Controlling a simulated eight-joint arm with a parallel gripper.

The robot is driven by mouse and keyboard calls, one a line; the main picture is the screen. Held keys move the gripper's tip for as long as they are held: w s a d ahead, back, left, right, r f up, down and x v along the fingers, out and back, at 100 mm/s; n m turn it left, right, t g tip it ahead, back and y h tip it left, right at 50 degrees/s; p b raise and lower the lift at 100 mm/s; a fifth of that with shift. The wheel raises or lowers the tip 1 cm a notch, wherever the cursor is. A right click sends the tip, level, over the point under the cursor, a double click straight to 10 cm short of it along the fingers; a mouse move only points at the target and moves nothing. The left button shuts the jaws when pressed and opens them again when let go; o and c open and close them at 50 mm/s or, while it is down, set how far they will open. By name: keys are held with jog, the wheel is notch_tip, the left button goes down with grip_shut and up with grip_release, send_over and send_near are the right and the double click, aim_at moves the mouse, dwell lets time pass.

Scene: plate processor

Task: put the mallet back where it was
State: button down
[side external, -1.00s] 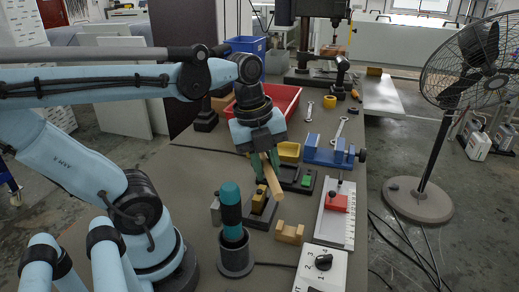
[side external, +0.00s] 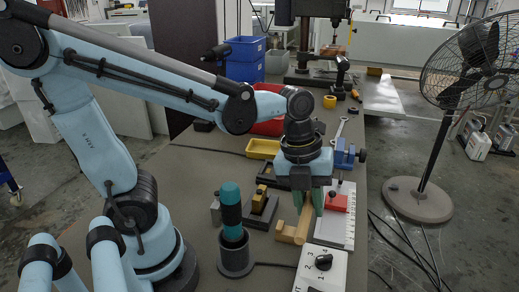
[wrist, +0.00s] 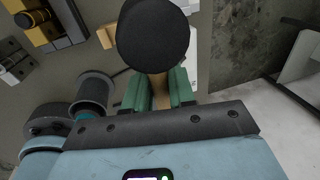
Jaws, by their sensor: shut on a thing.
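The mallet has a pale wooden handle (side external: 306,217) and, in the wrist view, a dark round head (wrist: 155,35). My gripper (side external: 309,204) is shut on the handle and points down at the right part of the bench. In the wrist view the green fingers (wrist: 160,94) stand on both sides of the handle. In the side view the dark head is not visible. A notched wooden block (side external: 286,235) sits just below and left of the fingers. The handle's lower end overlaps this block in the side view; I cannot tell whether they touch.
A teal cylinder (side external: 231,205) stands in a dark round holder (side external: 235,258) to the left. A white control box with a knob (side external: 320,268) is in front. A blue vise (side external: 344,156) stands behind.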

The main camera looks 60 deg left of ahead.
send_over(296, 215)
jog(key=x, duration=0.4)
jog(key=s+a+x, duration=0.1)
jog(key=x, duration=0.1)
jog(key=shift+d+f, duration=0.1)
jog(key=shift+f, duration=0.3)
jog(key=shift+s+a+x, duration=0.15)
jog(key=shift+x, duration=0.85)
jog(key=shift+s+a+x, duration=0.1)
jog(key=shift+a+x, duration=0.05)
jog(key=shift+x, duration=0.8)
jog(key=shift+f, duration=0.3)
jog(key=c, duration=0.9)
grip_release()
jog(key=shift+c, duration=0.2)
jog(key=shift+r, duration=0.15)
